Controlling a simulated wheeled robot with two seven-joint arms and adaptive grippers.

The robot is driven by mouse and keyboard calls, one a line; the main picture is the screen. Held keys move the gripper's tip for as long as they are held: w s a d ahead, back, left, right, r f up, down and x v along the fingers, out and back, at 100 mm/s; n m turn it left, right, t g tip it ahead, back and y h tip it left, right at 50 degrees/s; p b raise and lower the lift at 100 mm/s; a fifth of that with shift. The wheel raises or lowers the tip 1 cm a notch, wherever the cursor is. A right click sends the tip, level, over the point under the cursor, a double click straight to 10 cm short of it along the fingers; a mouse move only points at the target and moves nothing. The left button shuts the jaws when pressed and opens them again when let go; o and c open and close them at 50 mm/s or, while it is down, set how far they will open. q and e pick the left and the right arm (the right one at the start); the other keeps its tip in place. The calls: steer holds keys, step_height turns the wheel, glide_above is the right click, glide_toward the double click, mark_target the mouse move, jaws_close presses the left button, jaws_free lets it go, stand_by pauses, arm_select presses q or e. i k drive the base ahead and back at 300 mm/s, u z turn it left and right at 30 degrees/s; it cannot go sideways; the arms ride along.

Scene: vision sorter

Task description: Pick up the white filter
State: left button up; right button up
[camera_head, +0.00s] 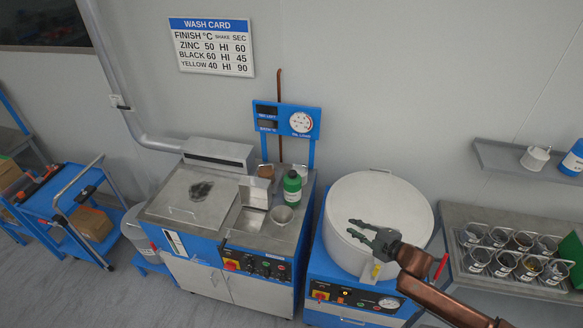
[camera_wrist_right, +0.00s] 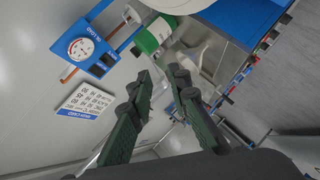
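A small pale piece (camera_head: 301,171), which may be the white filter, stands on the back of the wash machine, partly hidden behind a green bottle (camera_head: 292,188). A brown piece (camera_head: 266,171) stands to its left. My left gripper is not in view.
The wash machine (camera_head: 168,218) has a steel top and a blue panel with a gauge (camera_head: 302,122). The round white drum (camera_head: 378,195) stands to its right. A rack table (camera_head: 455,215) holds several metal cups. A shelf (camera_head: 500,158) carries a white pot (camera_head: 535,157) and a blue container.

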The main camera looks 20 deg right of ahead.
mark_target(301, 170)
steer(key=z, duration=0.05)
steer(key=i, duration=1.45)
steer(key=u, duration=0.05)
